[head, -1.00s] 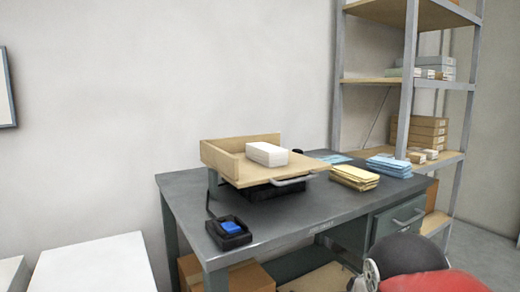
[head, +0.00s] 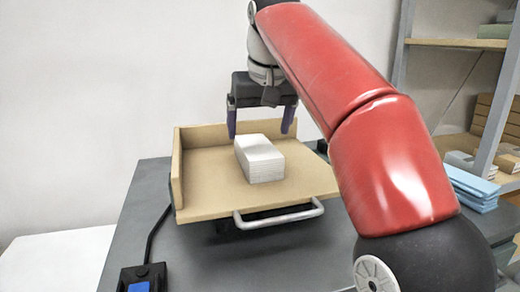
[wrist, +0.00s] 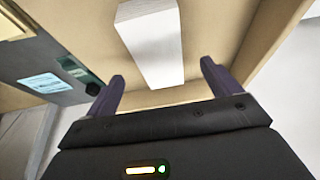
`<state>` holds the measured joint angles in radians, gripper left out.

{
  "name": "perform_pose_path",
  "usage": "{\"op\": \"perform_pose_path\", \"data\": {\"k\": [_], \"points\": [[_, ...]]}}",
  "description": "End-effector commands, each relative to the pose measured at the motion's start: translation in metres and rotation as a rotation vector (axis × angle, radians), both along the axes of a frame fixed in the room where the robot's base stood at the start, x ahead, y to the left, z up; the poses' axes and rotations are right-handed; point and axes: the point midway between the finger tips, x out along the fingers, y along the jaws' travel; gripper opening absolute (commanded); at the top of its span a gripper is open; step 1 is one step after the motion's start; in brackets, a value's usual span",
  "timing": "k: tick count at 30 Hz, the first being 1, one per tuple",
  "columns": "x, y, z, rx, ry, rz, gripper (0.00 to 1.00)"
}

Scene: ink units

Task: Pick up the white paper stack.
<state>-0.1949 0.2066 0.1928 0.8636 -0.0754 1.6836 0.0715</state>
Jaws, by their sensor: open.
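The white paper stack (head: 260,160) is a block lying on the light wooden tray (head: 208,196) on the desk. My gripper (head: 260,134) is open, its two dark fingers pointing down at the far end of the stack, one finger to each side. I cannot tell the exact height of the fingertips over the tray.
The tray has raised walls at its left and back and a metal handle (head: 280,215) in front. A black device with a blue top (head: 140,282) sits at the desk's front left. Blue stacks (head: 472,188) lie to the right, by a shelf with boxes (head: 492,112).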

Motion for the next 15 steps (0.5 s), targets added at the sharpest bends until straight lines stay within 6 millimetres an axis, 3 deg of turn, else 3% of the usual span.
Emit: {"op": "perform_pose_path", "data": {"k": [15], "points": [[0.029, 0.005, -0.059, -0.001, 0.002, -0.001, 0.89]]}}
